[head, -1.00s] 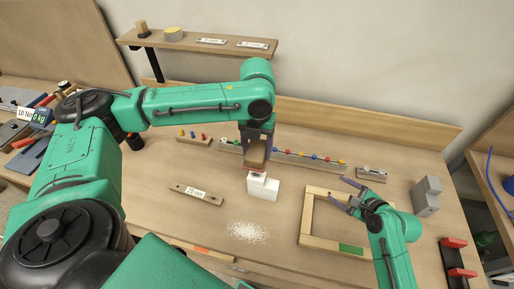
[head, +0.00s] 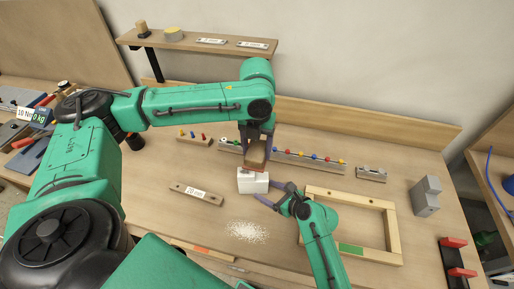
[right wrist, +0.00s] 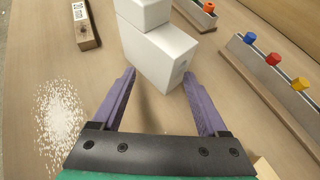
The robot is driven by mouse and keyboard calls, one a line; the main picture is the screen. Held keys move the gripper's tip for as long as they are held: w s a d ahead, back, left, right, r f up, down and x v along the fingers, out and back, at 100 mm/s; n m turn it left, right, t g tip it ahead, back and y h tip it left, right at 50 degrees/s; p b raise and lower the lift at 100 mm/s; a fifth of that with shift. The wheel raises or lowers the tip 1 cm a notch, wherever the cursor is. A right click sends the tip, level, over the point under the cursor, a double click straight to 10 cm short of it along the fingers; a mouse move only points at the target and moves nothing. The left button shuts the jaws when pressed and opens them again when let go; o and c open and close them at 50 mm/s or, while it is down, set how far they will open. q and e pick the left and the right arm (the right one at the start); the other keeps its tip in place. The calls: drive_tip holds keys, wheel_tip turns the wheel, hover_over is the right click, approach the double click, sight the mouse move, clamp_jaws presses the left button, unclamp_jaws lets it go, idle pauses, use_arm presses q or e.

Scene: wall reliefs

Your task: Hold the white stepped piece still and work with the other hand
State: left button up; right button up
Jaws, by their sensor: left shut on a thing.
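The white stepped piece (head: 253,184) stands on the bench under my left gripper (head: 255,170). My left gripper reaches down from above and is shut on its upper part; the jaws partly hide that part in the head view. In the right wrist view the white stepped piece (right wrist: 165,52) shows a lower block with a smaller step on top and a small dark mark on its right face. My right gripper (right wrist: 158,74) is open, with its two purple fingers pointing at the lower block. The block's near corner lies between the fingertips. Whether they touch it I cannot tell.
White granules (head: 246,231) lie in front. A labelled bar (head: 196,194) is to the left. A wooden frame (head: 394,232) lies right, close to my right arm. A rail with coloured knobs (head: 312,163) runs behind. A grey stepped block (head: 426,197) stands far right.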

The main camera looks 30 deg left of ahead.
drive_tip(key=shift+x, duration=0.8)
drive_tip(key=shift+c, duration=0.3)
clamp_jaws()
drive_tip(key=shift+o, duration=2.2)
unclamp_jaws()
